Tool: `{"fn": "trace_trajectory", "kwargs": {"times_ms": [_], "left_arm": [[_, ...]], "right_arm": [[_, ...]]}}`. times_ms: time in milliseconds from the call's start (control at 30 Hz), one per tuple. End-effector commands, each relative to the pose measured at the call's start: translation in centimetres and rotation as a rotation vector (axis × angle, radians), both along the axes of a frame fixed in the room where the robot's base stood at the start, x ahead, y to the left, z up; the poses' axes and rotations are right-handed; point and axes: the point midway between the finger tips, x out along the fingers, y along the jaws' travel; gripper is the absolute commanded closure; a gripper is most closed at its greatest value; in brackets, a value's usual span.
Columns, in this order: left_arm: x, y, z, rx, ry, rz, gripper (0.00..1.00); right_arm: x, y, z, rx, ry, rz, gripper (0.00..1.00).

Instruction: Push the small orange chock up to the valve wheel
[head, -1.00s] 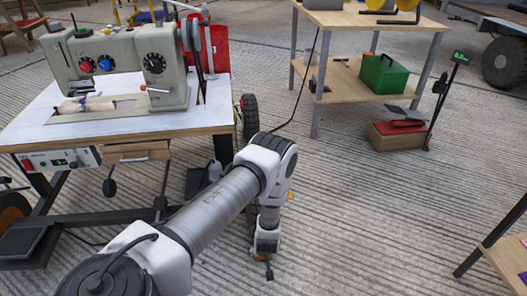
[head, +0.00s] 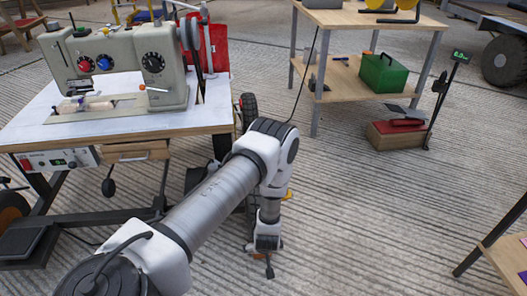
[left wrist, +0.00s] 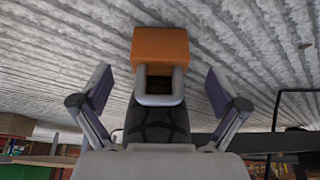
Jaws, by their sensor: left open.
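The orange chock (left wrist: 160,48) lies on the ribbed floor in the left wrist view, with a grey loop handle (left wrist: 160,88) on its near side. A dark treaded tyre (left wrist: 158,125) shows just below the handle; I cannot tell whether it is the valve wheel or whether the chock touches it. My left gripper (left wrist: 159,90) is open, its two fingers apart on either side of the handle and tyre. In the head view my left gripper (head: 267,262) points down near the floor, right of the sewing machine table. The chock is mostly hidden there. My right gripper is out of view.
The sewing machine table (head: 60,120) stands at left. Another dark wheel (head: 249,112) is at its right side. A shelf unit (head: 345,88) and a wooden box (head: 395,138) stand behind. A table corner (head: 500,262) is at lower right. Floor right of the arm is clear.

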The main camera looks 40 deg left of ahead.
Motion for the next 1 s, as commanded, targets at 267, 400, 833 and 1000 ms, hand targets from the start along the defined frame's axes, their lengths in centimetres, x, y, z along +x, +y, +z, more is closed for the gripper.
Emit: {"fn": "trace_trajectory", "kwargs": {"times_ms": [267, 400, 833, 1000], "left_arm": [[-1.4, -1.9, 5.9, -0.001, -0.001, -0.001, 0.03], [-1.9, -2.4, 7.4, 0.001, -0.001, 0.000, 0.03], [-2.0, -2.5, 7.7, 0.001, -0.001, 0.000, 0.03], [-2.0, -2.5, 7.7, 0.001, -0.001, 0.000, 0.03]], "right_arm": [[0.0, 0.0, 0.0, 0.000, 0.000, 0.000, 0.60], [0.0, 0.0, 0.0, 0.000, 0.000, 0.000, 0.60], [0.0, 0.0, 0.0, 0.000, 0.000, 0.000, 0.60], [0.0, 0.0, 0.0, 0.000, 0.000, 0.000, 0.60]]}}
